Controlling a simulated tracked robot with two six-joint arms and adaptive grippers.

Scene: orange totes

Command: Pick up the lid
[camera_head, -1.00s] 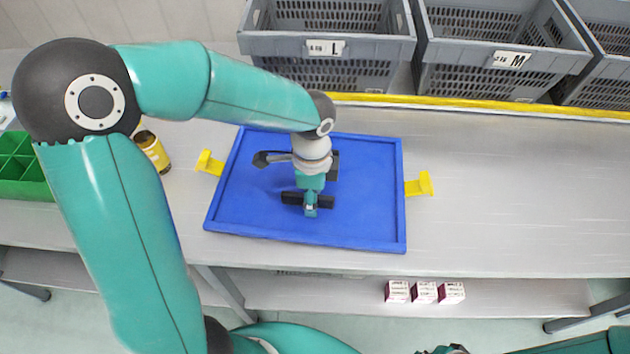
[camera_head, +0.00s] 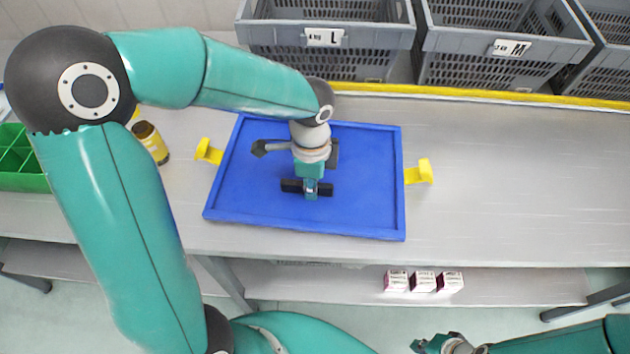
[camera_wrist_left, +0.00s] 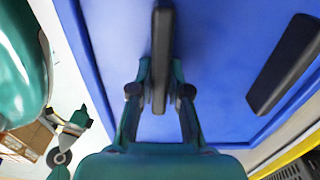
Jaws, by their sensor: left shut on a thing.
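The lid (camera_head: 360,205) is a flat blue rectangle with a raised rim, lying on the grey bench in the head view. It fills much of the left wrist view (camera_wrist_left: 225,60). My left gripper (camera_head: 311,189) is over its middle, pointing down, and shut on a black bar-shaped handle (camera_wrist_left: 162,50) of the lid. A second black bar (camera_wrist_left: 285,65) stands on the lid to the right in the wrist view; in the head view it is mostly hidden by my wrist. My right gripper (camera_head: 437,344) is at the bottom edge of the head view, away from the lid, partly cut off.
Yellow tabs (camera_head: 208,151) (camera_head: 419,171) stick out at the lid's left and right sides. A brown-yellow jar (camera_head: 151,143) and green bin (camera_head: 20,165) stand left. Grey crates (camera_head: 325,38) line the back behind a yellow strip (camera_head: 500,97). Small boxes (camera_head: 423,281) sit on the lower shelf. The bench's right is clear.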

